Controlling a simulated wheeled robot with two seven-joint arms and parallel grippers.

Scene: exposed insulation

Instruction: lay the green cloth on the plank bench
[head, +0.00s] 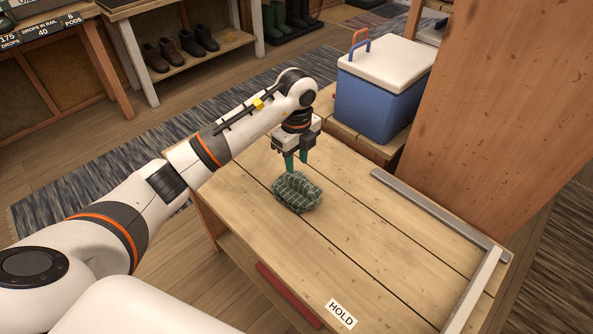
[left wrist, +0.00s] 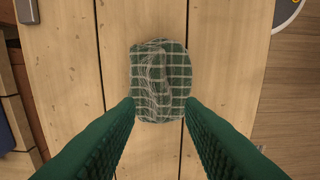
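The green cloth (head: 297,193), checked with pale lines, lies crumpled in a small heap on the plank bench (head: 371,235), near its far left part. My left gripper (head: 297,167) points down just above the cloth, with its green fingers apart. In the left wrist view the cloth (left wrist: 160,75) lies on the planks, ahead of and between the two spread fingertips. The fingertips overlap its near side edges in the picture; whether they touch it I cannot tell. My right gripper is in neither view.
A metal rail (head: 435,211) runs along the bench's back edge and a lighter strip (head: 473,291) along its right end. A "HOLD" label (head: 341,314) sits at the front edge. A blue cooler (head: 380,95) stands behind, beside a tall wooden panel (head: 500,110). The bench's middle is bare.

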